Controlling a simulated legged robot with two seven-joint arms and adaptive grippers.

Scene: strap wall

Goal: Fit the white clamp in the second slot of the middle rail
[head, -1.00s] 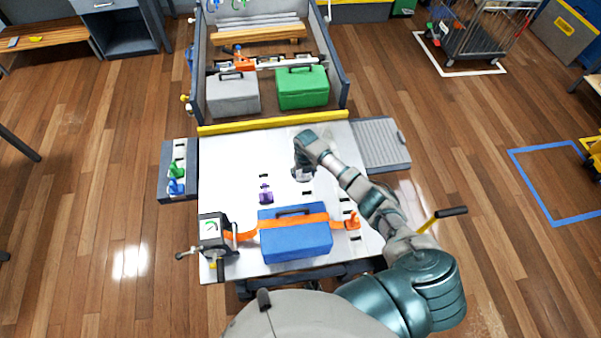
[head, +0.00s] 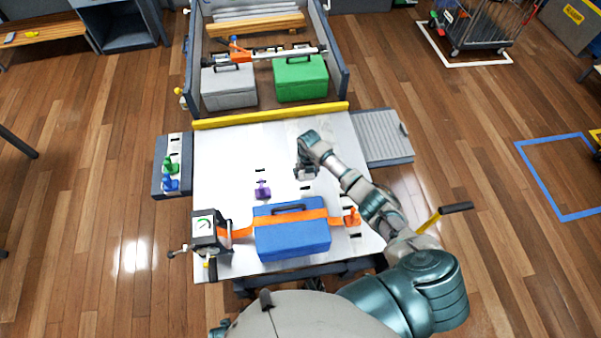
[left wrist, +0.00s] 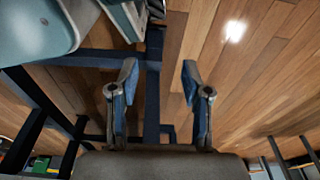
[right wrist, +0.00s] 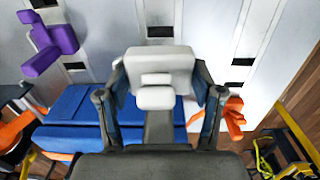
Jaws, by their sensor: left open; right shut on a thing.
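The white clamp (right wrist: 160,72) is held between the fingers of my right gripper (right wrist: 160,88), which is shut on it. In the head view my right gripper (head: 305,170) is over the white board, above the middle column of dark slots. One slot (head: 306,188) shows just in front of it; the gripper hides the part of the rail under it. In the right wrist view a slot (right wrist: 160,32) lies beyond the clamp. I cannot tell whether the clamp touches the board. My left gripper (left wrist: 159,78) is open and empty, below the board near its frame.
A purple clamp (head: 262,190) stands on the left rail. A blue case (head: 292,238) under an orange strap lies in front, between a ratchet box (head: 208,230) and an orange clamp (head: 352,217). Green and blue clamps (head: 171,175) stand on the left side shelf.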

